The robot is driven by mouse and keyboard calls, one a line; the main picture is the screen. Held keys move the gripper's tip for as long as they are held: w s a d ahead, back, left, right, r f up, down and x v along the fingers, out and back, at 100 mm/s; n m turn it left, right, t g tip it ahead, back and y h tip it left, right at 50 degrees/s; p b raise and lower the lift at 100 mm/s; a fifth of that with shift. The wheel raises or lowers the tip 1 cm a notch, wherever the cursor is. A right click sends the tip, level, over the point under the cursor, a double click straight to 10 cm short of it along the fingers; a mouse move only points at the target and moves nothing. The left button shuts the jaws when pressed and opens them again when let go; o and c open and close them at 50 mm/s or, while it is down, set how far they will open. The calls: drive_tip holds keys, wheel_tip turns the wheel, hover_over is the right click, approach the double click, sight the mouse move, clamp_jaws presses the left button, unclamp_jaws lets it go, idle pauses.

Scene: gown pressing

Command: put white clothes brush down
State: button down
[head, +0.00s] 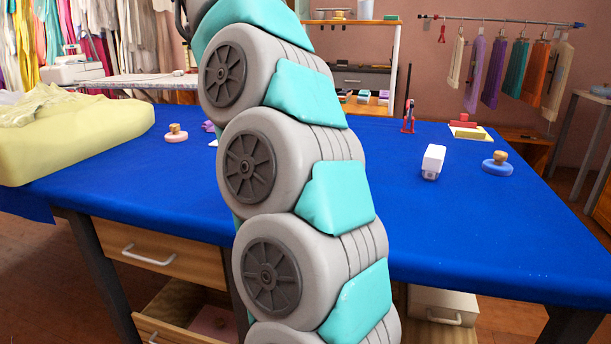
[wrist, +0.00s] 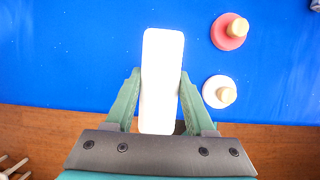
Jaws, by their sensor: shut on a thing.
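The white clothes brush (wrist: 161,82) is a long white block with rounded corners in the wrist view. My gripper (wrist: 160,88) is shut on it, with one green finger against each long side. The brush's lower end lies between the fingers and its upper end reaches out over the blue table (wrist: 60,55). Its underside is hidden, and I cannot tell how high it is above the cloth. In the head view my arm rises through the middle, and my gripper does not show there.
A red disc with a wooden knob (wrist: 230,31) and a white one (wrist: 219,91) lie right of the brush. In the head view, a white block (head: 433,162) and a blue knobbed disc (head: 497,163) sit on the table's right, and a yellow padded form (head: 70,135) at left.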

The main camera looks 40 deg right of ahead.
drive_tip(key=shift+w+d+f, duration=0.1)
drive_tip(key=shift+w+d, duration=0.05)
drive_tip(key=shift+d, duration=0.2)
wheel_tip(320, 180, down, 3)
drive_tip(key=b, duration=0.2)
drive_tip(key=shift+f+b, duration=0.15)
drive_tip(key=shift+b, duration=0.2)
drive_tip(key=shift+d+p, duration=0.1)
drive_tip(key=shift+p, duration=0.3)
drive_tip(key=shift+f, duration=3.2)
drive_tip(key=shift+f, duration=0.2)
drive_tip(key=shift+c, duration=1.3)
unclamp_jaws()
drive_tip(key=shift+r, duration=0.15)
